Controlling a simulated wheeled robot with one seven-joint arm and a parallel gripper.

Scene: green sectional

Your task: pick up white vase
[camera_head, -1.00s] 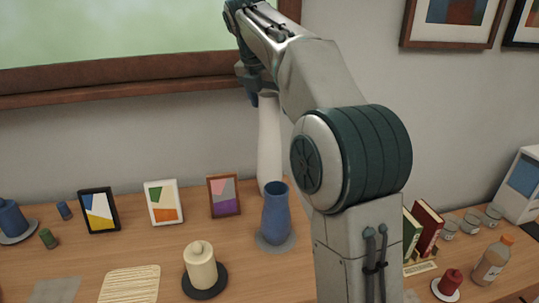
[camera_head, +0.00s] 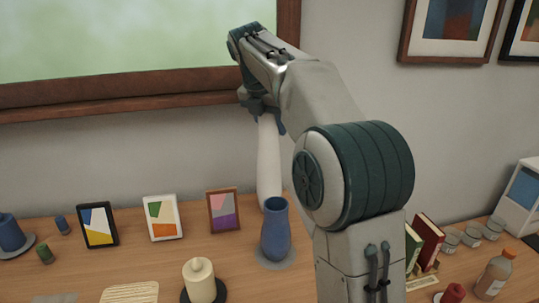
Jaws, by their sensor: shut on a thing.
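The white vase (camera_head: 268,160) is tall and slim and stands upright or nearly so at the back of the wooden table, near the wall. Its lower end is partly hidden behind the blue vase (camera_head: 275,232). My gripper (camera_head: 268,112) is at the top of the white vase, shut on its upper end. The fingers are small and partly hidden by my arm. I cannot tell whether the vase's base touches the table.
Three picture frames (camera_head: 163,218) stand left of the vases. A cream candle (camera_head: 200,280) is in front. Books (camera_head: 426,240), glass jars (camera_head: 472,237) and a bottle (camera_head: 494,274) stand at the right. The window ledge (camera_head: 120,98) is behind my gripper.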

